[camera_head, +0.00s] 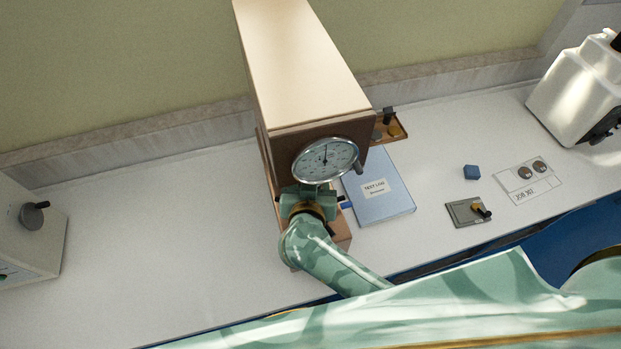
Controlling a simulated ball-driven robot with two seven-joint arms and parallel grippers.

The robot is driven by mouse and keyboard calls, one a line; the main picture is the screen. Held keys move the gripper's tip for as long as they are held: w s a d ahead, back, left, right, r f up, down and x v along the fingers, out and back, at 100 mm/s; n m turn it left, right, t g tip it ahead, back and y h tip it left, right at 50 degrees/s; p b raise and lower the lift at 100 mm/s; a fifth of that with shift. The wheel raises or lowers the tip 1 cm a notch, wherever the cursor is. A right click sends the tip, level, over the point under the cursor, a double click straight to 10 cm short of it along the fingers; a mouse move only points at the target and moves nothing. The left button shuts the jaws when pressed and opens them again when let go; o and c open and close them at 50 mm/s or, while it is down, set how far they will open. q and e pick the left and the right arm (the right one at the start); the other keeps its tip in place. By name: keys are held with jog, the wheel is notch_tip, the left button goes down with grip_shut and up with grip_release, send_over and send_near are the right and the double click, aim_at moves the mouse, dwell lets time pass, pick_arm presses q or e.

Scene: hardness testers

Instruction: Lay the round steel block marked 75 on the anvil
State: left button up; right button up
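A hardness tester (312,112) with a tan top and a round dial (325,160) stands at the back middle of the bench. My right gripper (303,196) is at the tester's front, just below the dial. Its fingertips are hidden by its own wrist, so its opening and anything in it do not show. The anvil is hidden behind the gripper and the tester's head. I cannot make out a round steel block marked 75. Two small dark round pieces (525,172) (539,166) lie on a white printed card (535,187) at the right. My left gripper is out of view.
A blue log book (378,190) lies right of the tester, with a wooden tray (394,137) behind it. Other machines stand at far left (25,240) and far right (577,88). The left bench is clear.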

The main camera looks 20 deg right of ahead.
jog(key=o, duration=1.2)
jog(key=shift+f, duration=0.1)
jog(key=shift+c, duration=0.9)
jog(key=s+a+p, duration=0.2)
jog(key=s+p, duration=0.2)
jog(key=s, duration=0.2)
jog(key=shift+s+r, duration=0.25)
jog(key=shift+s, duration=0.1)
jog(key=shift+a, duration=0.1)
